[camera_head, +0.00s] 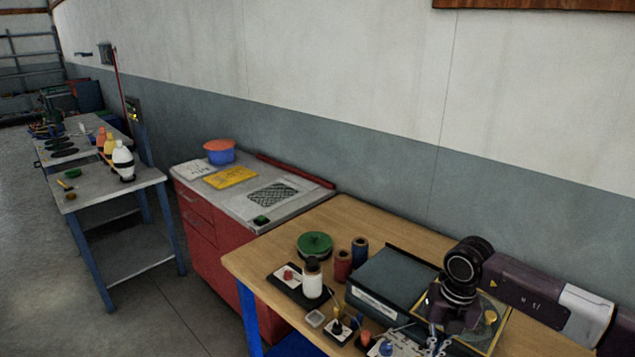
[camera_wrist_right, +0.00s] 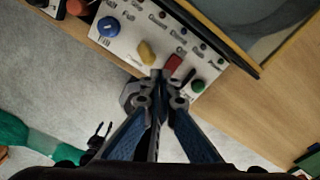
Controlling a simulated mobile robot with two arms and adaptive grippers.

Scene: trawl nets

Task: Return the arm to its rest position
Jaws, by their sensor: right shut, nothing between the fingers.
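My right arm (camera_head: 540,290) comes in from the right over the wooden table. My right gripper (camera_head: 440,335) points down beside the dark box at the table's front right. In the right wrist view its fingers (camera_wrist_right: 160,85) are shut and empty. Their tips overlap the edge of a white control panel (camera_wrist_right: 128,38) in the picture; I cannot tell whether they touch it. The panel carries a blue knob (camera_wrist_right: 108,26), a yellow knob (camera_wrist_right: 147,53), a red switch (camera_wrist_right: 173,63) and a green button (camera_wrist_right: 197,86). My left gripper is not in view.
A dark box (camera_head: 385,285), a white bottle (camera_head: 312,280), dark red and blue spools (camera_head: 343,266) and a green round reel (camera_head: 315,244) stand on the wooden table (camera_head: 265,255). A red cabinet (camera_head: 200,225) adjoins it. The table's left back corner is clear.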

